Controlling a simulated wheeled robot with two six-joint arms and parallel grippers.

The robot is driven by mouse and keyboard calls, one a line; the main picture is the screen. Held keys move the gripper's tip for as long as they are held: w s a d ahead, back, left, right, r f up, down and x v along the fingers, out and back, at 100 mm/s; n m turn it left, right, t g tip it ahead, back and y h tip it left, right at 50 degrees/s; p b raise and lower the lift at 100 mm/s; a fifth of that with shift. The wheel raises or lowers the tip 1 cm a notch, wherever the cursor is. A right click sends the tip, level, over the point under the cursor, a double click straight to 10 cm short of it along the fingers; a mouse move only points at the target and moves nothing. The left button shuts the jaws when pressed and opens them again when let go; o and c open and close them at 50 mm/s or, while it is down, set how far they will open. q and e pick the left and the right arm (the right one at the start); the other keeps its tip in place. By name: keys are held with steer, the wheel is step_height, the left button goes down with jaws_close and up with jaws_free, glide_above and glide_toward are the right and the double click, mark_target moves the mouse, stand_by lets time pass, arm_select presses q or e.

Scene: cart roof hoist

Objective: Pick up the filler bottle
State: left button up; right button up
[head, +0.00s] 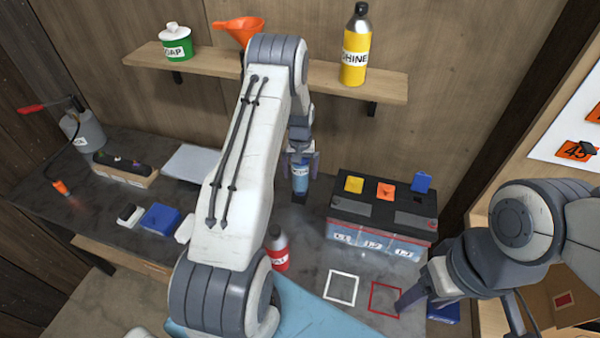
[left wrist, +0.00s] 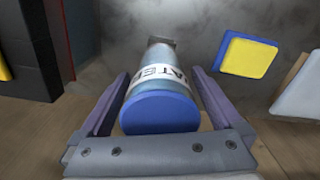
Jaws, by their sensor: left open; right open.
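The filler bottle (head: 300,182) is a blue bottle with a white label, whose letters in the left wrist view (left wrist: 160,82) read "WATER" in part. It is over the bench left of the battery. My left gripper (head: 302,165) is open around it, with one finger on each side. In the left wrist view the blue round end of the bottle faces the camera between the fingers, and a small dark part shows at its far end. Whether the fingers touch the bottle, I cannot tell. My right gripper (head: 412,296) is low at the right, empty and partly hidden by its arm.
A battery (head: 385,215) with yellow, orange and blue caps stands right of the bottle. A red bottle (head: 277,250) stands nearer. White (head: 341,288) and red (head: 385,299) outlined squares mark the bench. A shelf (head: 310,80) holds a soap tub, an orange funnel and a yellow bottle.

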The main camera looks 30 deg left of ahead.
arm_select(q)
jaws_close()
